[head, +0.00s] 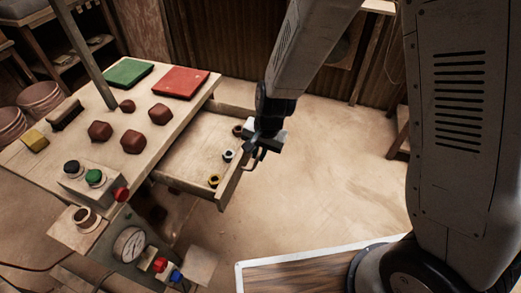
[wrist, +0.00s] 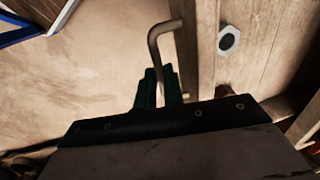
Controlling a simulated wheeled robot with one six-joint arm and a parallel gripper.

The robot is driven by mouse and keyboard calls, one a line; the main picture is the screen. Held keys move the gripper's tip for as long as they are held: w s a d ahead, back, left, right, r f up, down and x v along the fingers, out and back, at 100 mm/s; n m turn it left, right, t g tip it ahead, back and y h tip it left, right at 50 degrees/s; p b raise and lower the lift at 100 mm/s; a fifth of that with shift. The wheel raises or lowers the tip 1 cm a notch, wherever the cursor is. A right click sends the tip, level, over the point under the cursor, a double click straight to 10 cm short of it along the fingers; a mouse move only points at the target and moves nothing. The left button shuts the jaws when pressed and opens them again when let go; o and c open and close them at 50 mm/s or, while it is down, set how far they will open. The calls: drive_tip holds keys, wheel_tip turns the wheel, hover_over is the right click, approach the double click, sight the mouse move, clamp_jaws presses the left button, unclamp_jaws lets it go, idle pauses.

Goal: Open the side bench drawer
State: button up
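The side bench drawer (head: 186,163) is pulled well out from under the bench top in the head view. Its front panel (head: 231,187) carries a bent metal bar handle (head: 257,161). The handle also shows in the wrist view (wrist: 155,42), beside the wooden drawer front (wrist: 200,50). My gripper (head: 258,150) is at the handle, outside the drawer front. In the wrist view its dark green fingers (wrist: 160,88) lie close on both sides of the bar, shut on it. The lower part of the handle is hidden by the gripper.
Small rings lie in the drawer, including a yellow one (head: 213,181) and a pale one (head: 228,156). The bench top (head: 165,88) holds a green tile (head: 129,73), a red tile (head: 181,83) and brown lumps. Floor right of the drawer is clear. A gauge (head: 129,244) stands in front.

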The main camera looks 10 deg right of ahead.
drive_tip(key=o, duration=0.4)
drive_tip(key=shift+o, duration=0.2)
wheel_tip(320, 180, up, 8)
drive_tip(key=d, duration=0.1)
drive_tip(key=shift+s+f, duration=0.15)
drive_tip(key=shift+s, duration=0.1)
drive_tip(key=shift+s+d, duration=0.1)
drive_tip(key=shift+d, duration=0.05)
drive_tip(key=s+d+r+n+h, duration=0.1)
drive_tip(key=s+d+r+n, duration=0.4)
drive_tip(key=s+d+r, duration=1.3)
wheel_tip(320, 180, up, 3)
drive_tip(key=s, duration=0.3)
drive_tip(key=shift+d+f+h, duration=0.2)
drive_tip(key=shift+d+h, duration=0.05)
drive_tip(key=shift+h, duration=0.15)
